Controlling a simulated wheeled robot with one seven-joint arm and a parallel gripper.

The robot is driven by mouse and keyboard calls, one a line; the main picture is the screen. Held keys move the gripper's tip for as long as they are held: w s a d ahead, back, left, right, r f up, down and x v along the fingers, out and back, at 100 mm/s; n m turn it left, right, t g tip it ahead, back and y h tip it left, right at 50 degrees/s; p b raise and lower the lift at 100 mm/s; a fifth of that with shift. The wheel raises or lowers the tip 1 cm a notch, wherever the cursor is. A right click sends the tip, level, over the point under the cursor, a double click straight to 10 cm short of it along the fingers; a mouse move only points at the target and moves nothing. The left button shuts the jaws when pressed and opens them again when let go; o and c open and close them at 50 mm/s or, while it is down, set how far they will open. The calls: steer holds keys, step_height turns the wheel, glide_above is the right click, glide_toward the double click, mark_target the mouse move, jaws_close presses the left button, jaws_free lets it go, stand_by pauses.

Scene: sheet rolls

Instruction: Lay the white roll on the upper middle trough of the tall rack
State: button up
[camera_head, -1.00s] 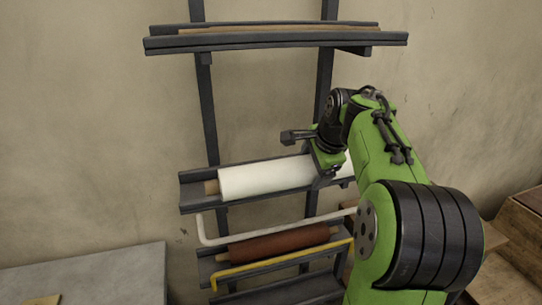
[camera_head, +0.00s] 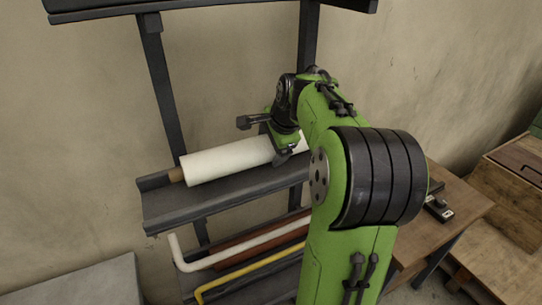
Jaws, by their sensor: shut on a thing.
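The white roll (camera_head: 228,160) has a brown core end showing at its left. It sits over the back part of a dark trough (camera_head: 215,200) of the tall rack (camera_head: 163,85), with bare trough floor visible in front of it. I cannot tell whether it touches the trough or hangs slightly above it. My gripper (camera_head: 284,152) is shut on the roll towards its right. The roll's right end is hidden behind my gripper and arm. Another trough (camera_head: 200,8) of the rack shows at the top edge, cut off.
A grey table (camera_head: 75,285) is at lower left. A wooden table (camera_head: 440,215) and wooden crates (camera_head: 510,180) stand at right. Space above the roll is clear.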

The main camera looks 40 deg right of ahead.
steer(key=shift+f, duration=1.1)
steer(key=shift+f+b, duration=0.3)
steer(key=shift+b, duration=0.05)
steer(key=o, duration=1.7)
steer(key=shift+f, duration=0.1)
steer(key=shift+s, duration=0.1)
